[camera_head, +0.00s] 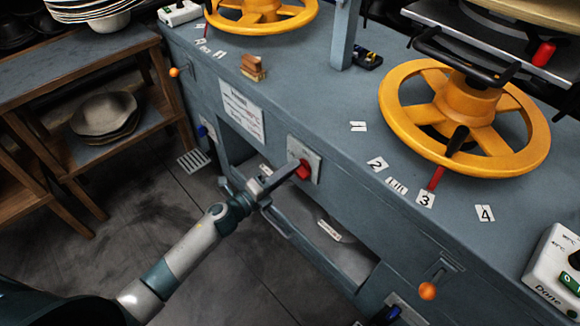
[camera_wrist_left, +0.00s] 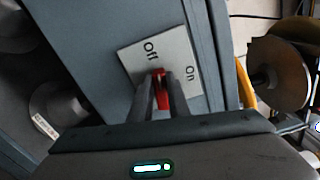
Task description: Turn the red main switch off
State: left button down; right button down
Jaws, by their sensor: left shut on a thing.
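The red main switch (camera_head: 304,170) sits on a light plate (camera_head: 305,152) on the front face of the blue-grey press bench. In the left wrist view the plate (camera_wrist_left: 180,57) reads "Off" at the upper left and "On" at the right, and the red switch (camera_wrist_left: 159,82) shows between the fingers. My left gripper (camera_head: 291,172) is shut on the red switch, with a finger on either side of it. The fingers partly cover the switch, so I cannot tell its exact setting. My right gripper is in neither view.
Two yellow handwheels (camera_head: 465,110) stand on the bench top (camera_head: 330,105). Below the switch is an open recess (camera_head: 340,250) in the bench front. An orange-knobbed lever (camera_head: 428,291) sticks out lower right. A wooden shelf (camera_head: 75,65) stands at left; the floor (camera_head: 150,220) between is clear.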

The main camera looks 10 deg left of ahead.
pick_arm(q)
jog(key=shift+f+n+p, duration=0.2)
jog(key=shift+n+p, duration=0.15)
jog(key=shift+n, duration=0.85)
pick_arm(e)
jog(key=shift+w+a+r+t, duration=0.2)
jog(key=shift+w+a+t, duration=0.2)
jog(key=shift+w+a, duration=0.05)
pick_arm(q)
jog(key=c, duration=1.7)
grip_release()
jog(key=shift+s+a, duration=0.1)
jog(key=shift+s, duration=0.05)
